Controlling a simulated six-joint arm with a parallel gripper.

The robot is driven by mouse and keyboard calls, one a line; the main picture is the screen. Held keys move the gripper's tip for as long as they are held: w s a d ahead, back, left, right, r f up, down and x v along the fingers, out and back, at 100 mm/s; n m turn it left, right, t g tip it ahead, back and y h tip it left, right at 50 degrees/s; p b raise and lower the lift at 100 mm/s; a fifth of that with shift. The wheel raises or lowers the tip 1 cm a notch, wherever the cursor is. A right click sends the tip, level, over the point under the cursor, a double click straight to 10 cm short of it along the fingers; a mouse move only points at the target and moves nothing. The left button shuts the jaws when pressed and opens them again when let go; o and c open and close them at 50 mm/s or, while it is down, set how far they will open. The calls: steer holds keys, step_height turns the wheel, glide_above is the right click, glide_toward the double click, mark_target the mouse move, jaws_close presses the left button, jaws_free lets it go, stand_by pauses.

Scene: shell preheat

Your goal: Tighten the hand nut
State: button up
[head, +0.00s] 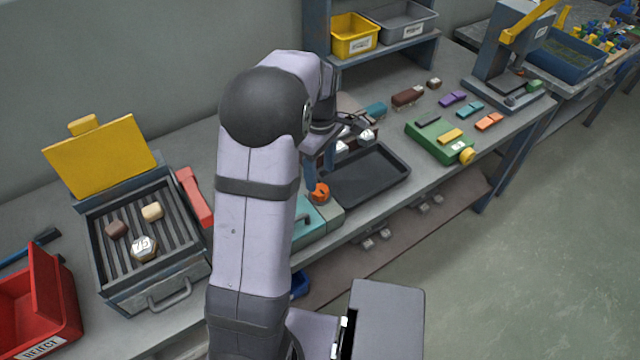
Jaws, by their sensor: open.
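An orange round knob, which looks like the hand nut (320,194), sits on a teal and grey fixture (309,222) at the bench's front edge, left of the black tray. My gripper (320,174) points down just above and behind the orange knob. Its blue-grey fingers are open, with the fingertips close to the knob. I cannot tell whether they touch it or straddle it. My arm hides part of the fixture and most of the gripper body. A yellow knob (466,156) also shows on a green block (437,139) to the right.
A black tray (398,163) lies right of the gripper, with white-topped pieces behind it. A grill (165,275) with an open yellow lid (95,160) and a red reject bin (55,290) stand left. Small coloured blocks lie at the right. A shelf (385,48) holds yellow and grey bins.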

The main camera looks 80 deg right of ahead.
mark_target(320, 190)
steer(key=shift+f+p, duration=0.65)
steer(key=shift+f, duration=2.35)
steer(key=c, duration=1.1)
